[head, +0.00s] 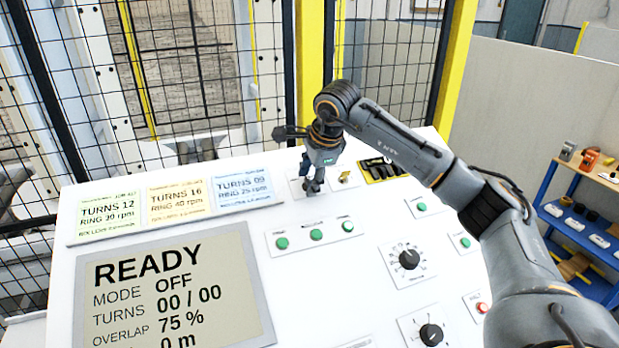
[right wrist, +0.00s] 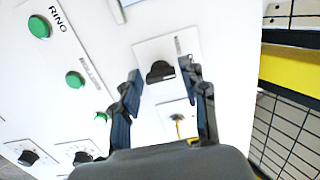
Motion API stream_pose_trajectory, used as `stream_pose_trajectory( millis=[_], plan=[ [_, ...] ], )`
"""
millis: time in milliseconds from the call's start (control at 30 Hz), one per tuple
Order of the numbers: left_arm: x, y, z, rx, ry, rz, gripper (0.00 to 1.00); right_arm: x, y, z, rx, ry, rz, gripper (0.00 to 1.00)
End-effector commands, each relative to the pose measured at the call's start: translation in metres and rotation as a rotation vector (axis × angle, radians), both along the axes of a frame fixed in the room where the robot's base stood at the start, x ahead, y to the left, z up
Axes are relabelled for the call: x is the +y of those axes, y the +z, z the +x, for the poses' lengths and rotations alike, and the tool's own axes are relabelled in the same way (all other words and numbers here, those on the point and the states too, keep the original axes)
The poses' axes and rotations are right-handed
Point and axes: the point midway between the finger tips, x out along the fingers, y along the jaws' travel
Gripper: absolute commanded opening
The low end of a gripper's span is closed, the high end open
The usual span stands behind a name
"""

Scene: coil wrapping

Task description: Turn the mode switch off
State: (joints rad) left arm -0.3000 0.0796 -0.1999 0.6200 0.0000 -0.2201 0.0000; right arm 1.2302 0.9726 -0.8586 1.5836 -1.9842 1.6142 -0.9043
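The black switch knob (right wrist: 160,71) sits on a white plate with a small, unreadable label; I take it to be the mode switch. In the head view my right gripper hides it. My right gripper (head: 313,188) points down at the upper part of the white console. In the right wrist view its two fingers (right wrist: 159,76) are spread apart on either side of the knob, with a gap at each side. The display (head: 170,290) reads READY, MODE OFF, TURNS 00 / 00, OVERLAP 75 %. My left gripper is not in view.
A yellow key switch (head: 345,178) and a black-and-yellow plate (head: 382,170) lie right of my gripper. Green buttons (head: 316,235) sit below it, and a black dial (head: 409,259) further right. A mesh fence (head: 190,80) stands behind the console. A blue shelf (head: 585,225) is at right.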

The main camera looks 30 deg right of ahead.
Motion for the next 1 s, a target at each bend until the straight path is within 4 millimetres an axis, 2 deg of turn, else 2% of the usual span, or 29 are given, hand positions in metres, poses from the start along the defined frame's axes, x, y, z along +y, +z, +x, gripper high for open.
stream_pose_trajectory(
  millis=[300, 433, 567, 800, 1000],
  plan=[
    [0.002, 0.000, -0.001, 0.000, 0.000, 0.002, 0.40, 0.000, 0.000, 0.000, 0.000, 0.000, 0.000, 0.57],
    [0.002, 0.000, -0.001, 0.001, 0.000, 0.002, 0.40, 0.000, 0.008, -0.003, -0.003, 0.000, 0.000, 0.57],
    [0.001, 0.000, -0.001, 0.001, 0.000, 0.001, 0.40, 0.000, 0.028, -0.011, -0.004, 0.001, 0.000, 0.57],
    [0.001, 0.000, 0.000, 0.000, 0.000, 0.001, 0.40, 0.001, 0.075, -0.033, -0.005, 0.000, 0.000, 0.57],
    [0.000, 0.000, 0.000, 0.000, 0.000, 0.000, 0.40, 0.002, 0.101, -0.045, -0.002, 0.001, 0.000, 0.57]
  ],
)
